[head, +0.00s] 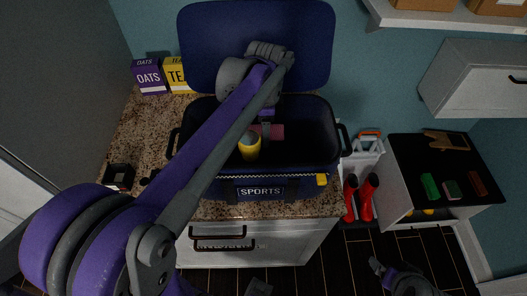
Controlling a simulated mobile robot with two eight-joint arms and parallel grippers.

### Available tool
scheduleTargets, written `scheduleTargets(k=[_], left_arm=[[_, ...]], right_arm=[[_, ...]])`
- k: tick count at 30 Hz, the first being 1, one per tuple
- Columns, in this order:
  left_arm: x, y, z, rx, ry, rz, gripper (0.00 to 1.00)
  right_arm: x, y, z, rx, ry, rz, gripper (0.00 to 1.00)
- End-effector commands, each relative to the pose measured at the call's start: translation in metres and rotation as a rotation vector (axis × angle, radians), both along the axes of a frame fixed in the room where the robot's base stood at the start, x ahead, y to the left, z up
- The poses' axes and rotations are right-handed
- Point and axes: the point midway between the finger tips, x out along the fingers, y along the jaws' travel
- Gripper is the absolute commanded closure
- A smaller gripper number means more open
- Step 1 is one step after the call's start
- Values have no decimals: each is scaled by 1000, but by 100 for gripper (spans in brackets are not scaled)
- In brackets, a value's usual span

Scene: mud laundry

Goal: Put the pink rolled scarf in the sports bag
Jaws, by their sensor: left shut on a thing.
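The dark blue sports bag (312,158) stands open on the granite counter, with its lid raised against the wall and a SPORTS label on its front. My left arm reaches over it from the left. My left gripper (266,130) points down inside the bag's opening, shut on the pink rolled scarf (277,132). The scarf is within the bag's walls; whether it touches the bottom is hard to tell. Part of it is hidden by the gripper. My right gripper (378,266) is low at the bottom right, empty-looking and away from the bag; its jaws are unclear.
A yellow cylinder (249,149) with a grey top is in the bag, close to the scarf. Purple OATS (149,77) and yellow TEA (176,75) boxes stand at the back left. A small dark box (119,177) sits on the left counter. Red boots (368,198) stand right of the cabinet.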

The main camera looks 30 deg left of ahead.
Motion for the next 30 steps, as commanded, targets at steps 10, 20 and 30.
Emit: scheduleTargets(k=[10, 20, 30], left_arm=[[0, 0, -43, 0, 0, 0, 98], [-1, 0, -62, 0, 0, 0, 98], [-1, 0, -66, 0, 0, 0, 22]], right_arm=[[-1, 0, -3, 0, 2, 0, 8], [-2, 0, -4, 0, 2, 0, 8], [-2, 0, -7, 0, 4, 0, 8]])
